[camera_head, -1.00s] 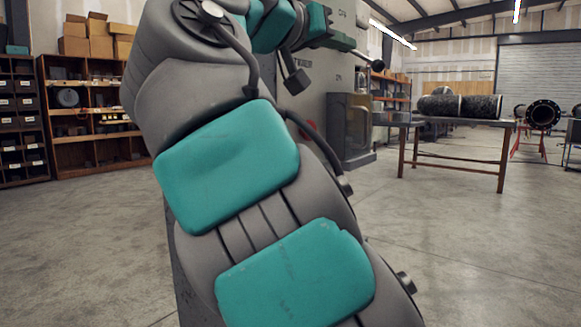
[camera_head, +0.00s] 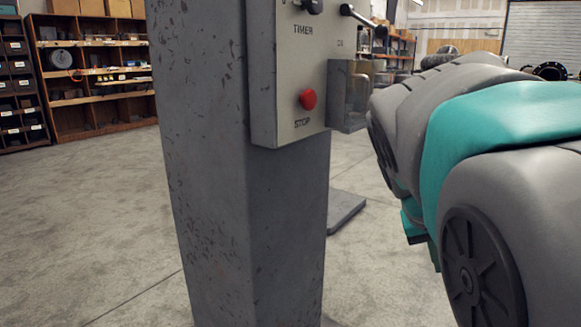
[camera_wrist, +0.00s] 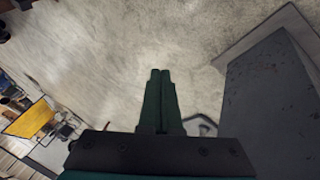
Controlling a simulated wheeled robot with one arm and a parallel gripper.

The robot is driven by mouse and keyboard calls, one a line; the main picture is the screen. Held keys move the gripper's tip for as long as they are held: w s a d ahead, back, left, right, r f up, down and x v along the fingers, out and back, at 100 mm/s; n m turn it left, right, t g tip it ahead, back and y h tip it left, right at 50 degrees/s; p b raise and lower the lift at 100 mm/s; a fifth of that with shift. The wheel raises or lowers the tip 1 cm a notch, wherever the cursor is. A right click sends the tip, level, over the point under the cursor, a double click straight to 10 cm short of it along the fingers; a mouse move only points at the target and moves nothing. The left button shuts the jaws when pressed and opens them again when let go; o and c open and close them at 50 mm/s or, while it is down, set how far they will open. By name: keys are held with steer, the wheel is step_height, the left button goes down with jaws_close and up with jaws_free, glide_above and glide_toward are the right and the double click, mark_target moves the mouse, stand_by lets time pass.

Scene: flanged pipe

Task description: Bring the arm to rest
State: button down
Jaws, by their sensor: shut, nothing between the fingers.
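My gripper (camera_wrist: 160,74) shows in the wrist view with its two dark green fingers together and nothing between them. It hangs over bare concrete floor. In the head view my grey and teal arm is folded at the right side; the gripper's fingers cannot be made out there. A grey speckled column (camera_head: 215,170) stands just left of the arm, with a gap between them at floor level. The column also shows at the right in the wrist view (camera_wrist: 270,110), apart from the fingers.
A control box (camera_head: 290,75) with a red stop button (camera_head: 308,99) is fixed to the column. Wooden shelves (camera_head: 100,95) stand at the back left. The concrete floor (camera_head: 110,220) on the left is clear. A yellow-topped item (camera_wrist: 30,119) lies left in the wrist view.

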steer(key=s+a+f+n+g+y, duration=0.1)
steer(key=s+a+f, duration=0.3)
steer(key=s+f, duration=0.5)
steer(key=s+a+f+n+g+y+p, duration=0.1)
steer(key=s+a+f+g+y, duration=0.2)
steer(key=s+f, duration=0.6)
steer(key=s+a+y, duration=0.1)
steer(key=s+a, duration=0.1)
steer(key=s, duration=0.1)
steer(key=shift+a+g+p, duration=0.2)
steer(key=shift+g+p, duration=0.1)
